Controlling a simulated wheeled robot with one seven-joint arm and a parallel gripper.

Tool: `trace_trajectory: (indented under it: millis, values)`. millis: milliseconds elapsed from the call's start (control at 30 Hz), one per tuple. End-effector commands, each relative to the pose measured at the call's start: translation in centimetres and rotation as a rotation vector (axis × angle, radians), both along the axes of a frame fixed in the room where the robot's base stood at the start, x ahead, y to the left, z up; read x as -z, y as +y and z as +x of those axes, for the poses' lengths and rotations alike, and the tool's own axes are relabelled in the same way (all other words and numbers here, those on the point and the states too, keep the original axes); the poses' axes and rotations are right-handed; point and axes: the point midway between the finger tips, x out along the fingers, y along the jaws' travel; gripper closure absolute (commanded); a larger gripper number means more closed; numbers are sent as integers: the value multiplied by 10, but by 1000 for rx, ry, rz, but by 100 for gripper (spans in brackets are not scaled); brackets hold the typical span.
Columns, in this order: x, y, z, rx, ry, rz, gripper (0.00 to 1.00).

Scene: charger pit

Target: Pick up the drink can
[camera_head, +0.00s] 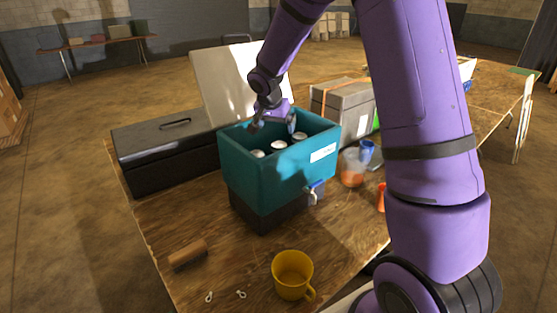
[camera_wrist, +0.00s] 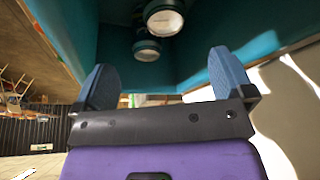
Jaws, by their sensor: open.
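The drink cans stand inside an open teal cooler (camera_head: 265,175) on the table. In the head view several pale round can tops show, one at the left (camera_head: 257,154), one in the middle (camera_head: 279,146) and one at the right (camera_head: 300,136). My gripper (camera_head: 273,123) is at the cooler's open top, above its back part. In the wrist view my gripper (camera_wrist: 163,66) has its two blue-grey fingers wide apart with nothing between them. Two can ends, one larger (camera_wrist: 164,18) and one smaller (camera_wrist: 147,48), show beyond the fingers. The can bodies are mostly hidden.
The cooler's pale lid (camera_head: 230,85) stands open behind it. A black case (camera_head: 165,155) is at left and a grey box (camera_head: 343,102) at right.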

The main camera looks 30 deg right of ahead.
Motion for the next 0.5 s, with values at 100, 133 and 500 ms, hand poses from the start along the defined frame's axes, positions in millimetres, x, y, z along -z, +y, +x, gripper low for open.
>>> trace_trajectory:
  millis: [100, 133, 500]
  values:
    - [17, -2, 10, 22, 1, 5, 1]
    - [20, -2, 11, 25, -1, 6, 1]
    - [65, -16, 24, 33, -1, 7, 1]
